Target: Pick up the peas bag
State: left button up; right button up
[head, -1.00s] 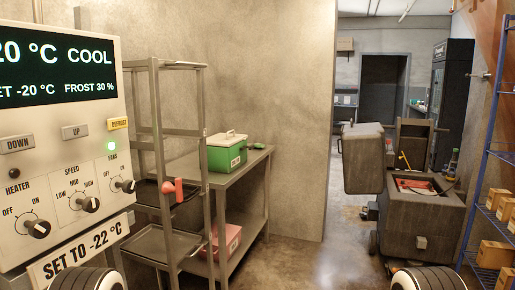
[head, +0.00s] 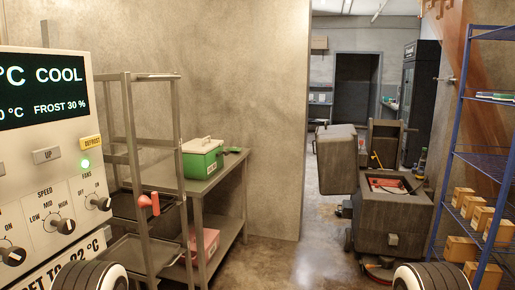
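I cannot make out a peas bag for certain in the head view. A small dark green item (head: 234,150) lies on the metal table (head: 222,167) beside a green box with a white lid (head: 203,158); it is too small to identify. Neither of my grippers shows. Only two dark rounded parts of mine with pale rims show at the bottom edge, left and right.
A control panel (head: 45,150) and a metal rack (head: 130,170) stand at left. A pink-red bin (head: 208,240) is on the table's lower shelf. An open grey chest (head: 393,225) stands right of centre, near a blue shelf (head: 485,160) with cartons. Clear floor (head: 300,255) lies between.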

aim_at(233, 149)
jog(key=i+z, duration=0.25)
jog(key=i, duration=1.55)
